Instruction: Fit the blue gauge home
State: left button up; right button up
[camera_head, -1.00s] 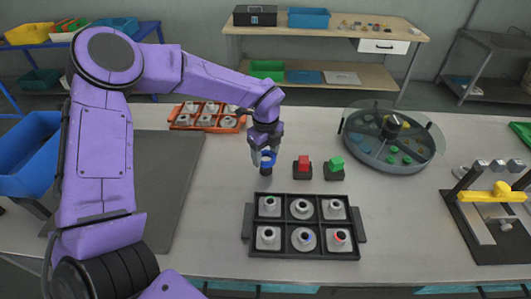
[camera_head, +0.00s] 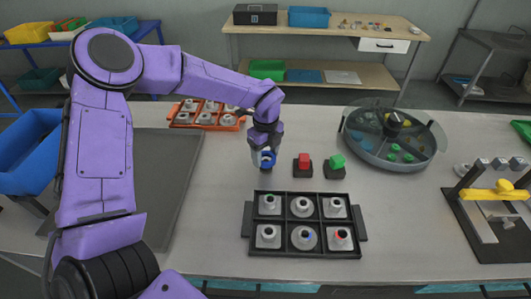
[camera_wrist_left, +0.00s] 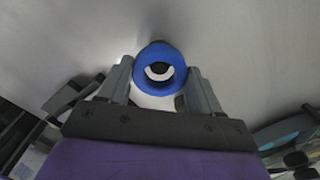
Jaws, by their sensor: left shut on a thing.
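The blue gauge (camera_head: 268,161) is a round blue piece with a dark part below it. My left gripper (camera_head: 266,152) points down and is shut on it, above the table left of the red piece. In the left wrist view, the gauge (camera_wrist_left: 160,58) shows as a blue ring with a hollow middle, between the two fingers (camera_wrist_left: 158,85). A black tray (camera_head: 248,222) with several pale round-topped holders stands in front; one holder has a blue mark (camera_head: 308,235). Whether the gauge's dark underside touches a stand is unclear. My right gripper is not in view.
A red block (camera_head: 303,159) and a green block (camera_head: 336,162) sit on black stands right of the gauge. A round clear-covered carousel (camera_head: 385,140) stands behind right. An orange rack (camera_head: 206,121) is behind left. A yellow-handled fixture (camera_head: 497,193) is at far right.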

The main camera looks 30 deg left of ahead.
pick_arm(q)
jog(key=shift+f+b, duration=1)
jog(key=shift+f, duration=0.15)
dwell(0.6)
jog(key=shift+f+b, duration=0.15)
jog(key=shift+b, duration=0.3)
dwell(2.1)
jog(key=o, duration=1.3)
notch_tip(320, 180, up, 10)
jog(key=b, duration=0.2)
jog(key=shift+r, duration=0.25)
